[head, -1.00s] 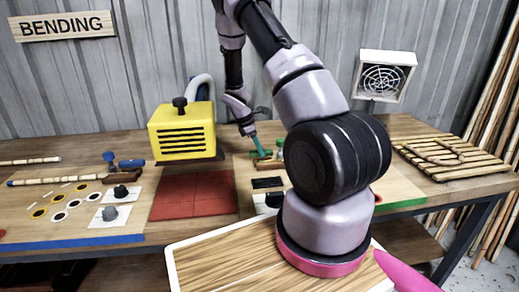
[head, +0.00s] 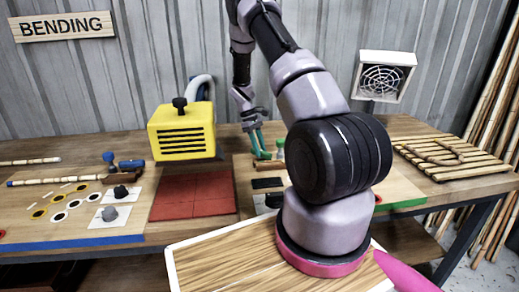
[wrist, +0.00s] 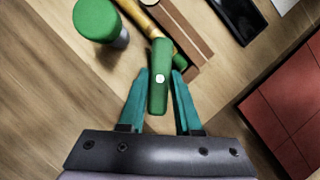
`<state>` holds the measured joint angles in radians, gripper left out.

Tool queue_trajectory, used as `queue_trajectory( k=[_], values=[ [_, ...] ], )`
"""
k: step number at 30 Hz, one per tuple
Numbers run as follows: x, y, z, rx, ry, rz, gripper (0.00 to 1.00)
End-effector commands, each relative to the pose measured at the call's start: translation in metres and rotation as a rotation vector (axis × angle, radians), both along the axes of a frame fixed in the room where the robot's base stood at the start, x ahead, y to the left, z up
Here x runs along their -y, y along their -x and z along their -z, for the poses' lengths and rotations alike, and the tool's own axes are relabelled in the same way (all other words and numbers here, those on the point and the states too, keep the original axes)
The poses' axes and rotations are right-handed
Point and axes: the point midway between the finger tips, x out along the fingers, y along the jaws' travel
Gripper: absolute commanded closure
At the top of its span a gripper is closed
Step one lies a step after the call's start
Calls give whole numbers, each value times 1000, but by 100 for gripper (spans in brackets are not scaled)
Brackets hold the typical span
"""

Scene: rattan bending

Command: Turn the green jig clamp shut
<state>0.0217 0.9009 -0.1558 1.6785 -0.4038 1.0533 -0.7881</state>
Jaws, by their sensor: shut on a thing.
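The green jig clamp lever (wrist: 158,90) lies lengthwise between the two teal fingers of my gripper (wrist: 159,74) in the wrist view. My gripper is shut on the lever, though a thin gap seems to show beside it. A pale screw head shows on the lever. The lever sits beside a brown wooden jig block (wrist: 190,45), with a tan rattan rod (wrist: 140,18) along it. In the head view my gripper (head: 259,148) is low over the bench's middle, where the clamp is small and partly hidden by the fingers.
A green-capped cylinder (wrist: 97,20) stands close to the left of the lever. A red mat (head: 193,195) and a yellow box (head: 182,131) lie left of the jig. A black flat object (wrist: 240,17) lies to the right. A slatted rack (head: 455,157) is at the bench's right.

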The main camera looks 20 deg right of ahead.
Motion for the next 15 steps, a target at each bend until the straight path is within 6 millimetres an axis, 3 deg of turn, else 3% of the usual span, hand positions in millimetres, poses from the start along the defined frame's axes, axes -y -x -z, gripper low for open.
queue_trajectory(
  k=[15],
  values=[
    [4, -1, 0, 2, 0, 476, 100]
  ],
)
